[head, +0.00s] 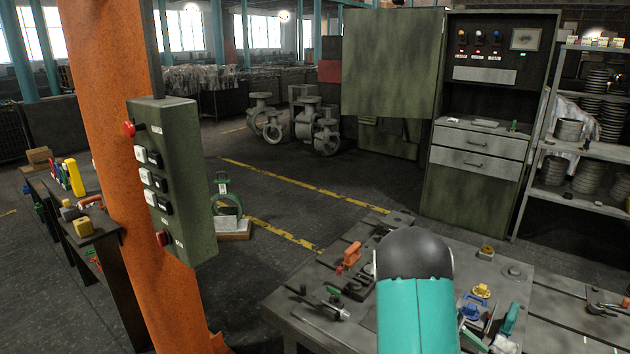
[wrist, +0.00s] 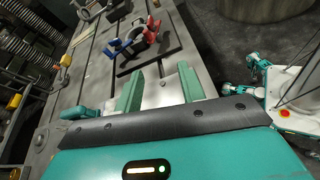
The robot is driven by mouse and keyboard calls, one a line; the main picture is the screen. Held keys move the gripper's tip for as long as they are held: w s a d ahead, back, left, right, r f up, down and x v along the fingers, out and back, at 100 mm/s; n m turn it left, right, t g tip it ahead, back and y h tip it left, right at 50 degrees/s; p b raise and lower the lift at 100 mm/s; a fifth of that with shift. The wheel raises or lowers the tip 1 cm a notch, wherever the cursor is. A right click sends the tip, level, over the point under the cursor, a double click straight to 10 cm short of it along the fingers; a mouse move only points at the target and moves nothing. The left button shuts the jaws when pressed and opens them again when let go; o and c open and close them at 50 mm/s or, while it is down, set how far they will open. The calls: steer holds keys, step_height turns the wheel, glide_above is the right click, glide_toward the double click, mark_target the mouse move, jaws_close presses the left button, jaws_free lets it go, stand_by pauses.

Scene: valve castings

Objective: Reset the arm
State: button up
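My gripper (wrist: 160,76) shows in the wrist view with two green fingers held apart. Nothing is gripped between them; grey worktable and a small pale patch show in the gap. The slotted metal worktable (wrist: 100,60) lies beyond the fingers. A blue and red fixture (wrist: 130,45) with a dark ring-shaped part stands on it, ahead of the fingertips and apart from them. In the head view my teal arm with its dark rounded joint rises in front of the worktable (head: 562,325) and hides part of it. I cannot clearly make out my gripper there.
An orange column (head: 120,60) with a green button box (head: 172,180) stands close on the left. Orange-handled clamps (head: 349,256) and blue and yellow parts (head: 480,292) crowd the worktable. A green cabinet (head: 470,200) and shelves (head: 590,150) stand behind. Floor at the middle is open.

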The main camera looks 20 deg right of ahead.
steer(key=w+a+r+m+t+y, duration=0.1)
steer(key=w+a+r+t+y, duration=0.1)
steer(key=a+r+t, duration=0.6)
steer(key=w+a+r+m+t+y, duration=0.15)
steer(key=a+r, duration=0.45)
steer(key=a, duration=0.7)
steer(key=s+a+r+t+y, duration=0.1)
steer(key=s+a+r+t, duration=0.2)
steer(key=a, duration=0.6)
steer(key=s+a+r+m+t+y, duration=0.1)
steer(key=s+a+r+t+y, duration=0.1)
steer(key=a, duration=0.7)
step_height(320, 180, up, 3)
steer(key=s+t, duration=0.1)
steer(key=t, duration=0.1)
steer(key=shift+a+t, duration=0.3)
steer(key=shift+t, duration=0.05)
steer(key=shift+s+d+m+y, duration=0.1)
steer(key=shift+d+m+y, duration=0.05)
steer(key=shift+m+y, duration=0.1)
